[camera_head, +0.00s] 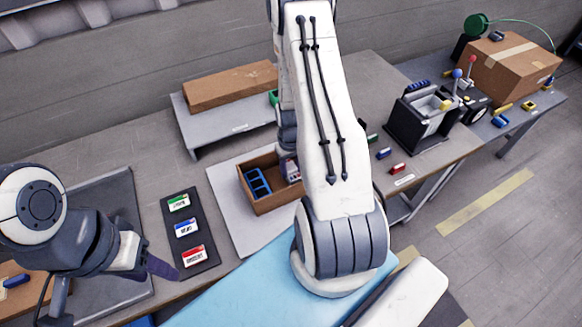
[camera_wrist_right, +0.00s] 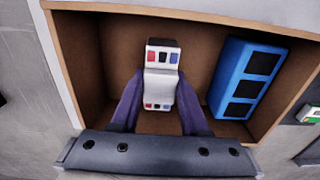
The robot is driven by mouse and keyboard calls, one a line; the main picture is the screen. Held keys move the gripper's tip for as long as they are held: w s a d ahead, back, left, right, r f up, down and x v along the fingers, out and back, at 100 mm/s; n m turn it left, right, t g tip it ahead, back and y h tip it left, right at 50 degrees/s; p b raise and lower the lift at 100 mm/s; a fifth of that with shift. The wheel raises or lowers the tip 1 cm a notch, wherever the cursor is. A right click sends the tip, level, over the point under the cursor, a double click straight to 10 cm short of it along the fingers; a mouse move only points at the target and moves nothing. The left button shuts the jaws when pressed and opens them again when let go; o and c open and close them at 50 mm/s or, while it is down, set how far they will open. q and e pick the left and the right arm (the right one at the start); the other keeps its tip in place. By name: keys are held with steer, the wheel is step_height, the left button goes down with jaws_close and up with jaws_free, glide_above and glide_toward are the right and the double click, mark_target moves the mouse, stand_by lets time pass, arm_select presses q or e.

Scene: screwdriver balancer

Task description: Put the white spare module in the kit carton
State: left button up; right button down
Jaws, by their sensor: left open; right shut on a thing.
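The white spare module (camera_wrist_right: 161,78), with red, blue and dark patches, is between the fingers of my right gripper (camera_wrist_right: 160,95), which is shut on it. The brown kit carton (camera_wrist_right: 86,62) surrounds the module in the right wrist view; whether it touches the floor I cannot tell. In the head view the carton (camera_head: 279,203) stands on a pale mat, and my right arm hides part of its right side. A blue holder (camera_wrist_right: 246,78) with dark openings is in the carton, right of the module in the wrist view. My left gripper (camera_head: 160,268) is open, away from the carton.
A dark board (camera_head: 176,215) with green, blue and red labelled blocks lies left of the carton. A raised grey shelf (camera_head: 212,135) bears a brown box behind it. A black tool caddy (camera_head: 415,120) and a larger taped carton (camera_head: 508,70) stand to the right.

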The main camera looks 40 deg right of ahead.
steer(key=shift+f, duration=0.15)
steer(key=shift+c, duration=2)
jaws_free()
